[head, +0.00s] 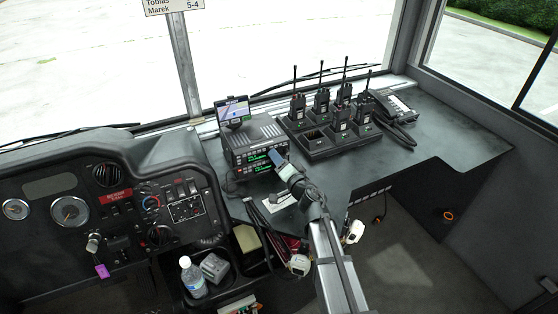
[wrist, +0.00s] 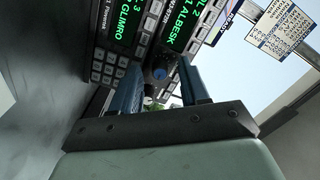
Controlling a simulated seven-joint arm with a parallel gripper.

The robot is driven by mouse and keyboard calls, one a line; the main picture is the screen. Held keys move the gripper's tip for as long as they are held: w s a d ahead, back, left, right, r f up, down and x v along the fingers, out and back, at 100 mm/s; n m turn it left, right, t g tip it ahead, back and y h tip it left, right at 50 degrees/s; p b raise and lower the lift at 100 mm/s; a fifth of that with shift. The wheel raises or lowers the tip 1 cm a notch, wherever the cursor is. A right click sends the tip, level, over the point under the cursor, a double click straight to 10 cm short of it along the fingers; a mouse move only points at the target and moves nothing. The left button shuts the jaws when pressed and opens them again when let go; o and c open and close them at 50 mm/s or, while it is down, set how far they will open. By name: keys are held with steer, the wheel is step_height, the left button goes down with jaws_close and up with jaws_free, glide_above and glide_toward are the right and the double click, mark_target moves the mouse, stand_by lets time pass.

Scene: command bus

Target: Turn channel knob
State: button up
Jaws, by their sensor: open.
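The radio unit (head: 257,143) stands on the dashboard shelf, with two stacked faces and lit green displays. In the wrist view its displays (wrist: 129,20) show sideways, with rows of grey buttons beside them. A dark round knob with a blue centre (wrist: 158,73) shows on its face, between my fingertips in the picture. My gripper (wrist: 160,70) is open, with one blue finger to each side of the knob. I cannot tell whether either finger touches it. In the head view my gripper (head: 279,160) is at the front right of the radio and hides part of its face.
A charger tray (head: 318,150) with several handheld radios and a desk phone (head: 394,105) stand to the right. Below are a paper note (head: 280,201), a water bottle (head: 193,277) and cables. The shelf's right part is clear.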

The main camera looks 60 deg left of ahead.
steer(key=shift+c, duration=0.3)
jaws_close()
steer(key=shift+n, duration=2.4)
steer(key=shift+o, duration=0.3)
jaws_free()
steer(key=shift+d, duration=0.1)
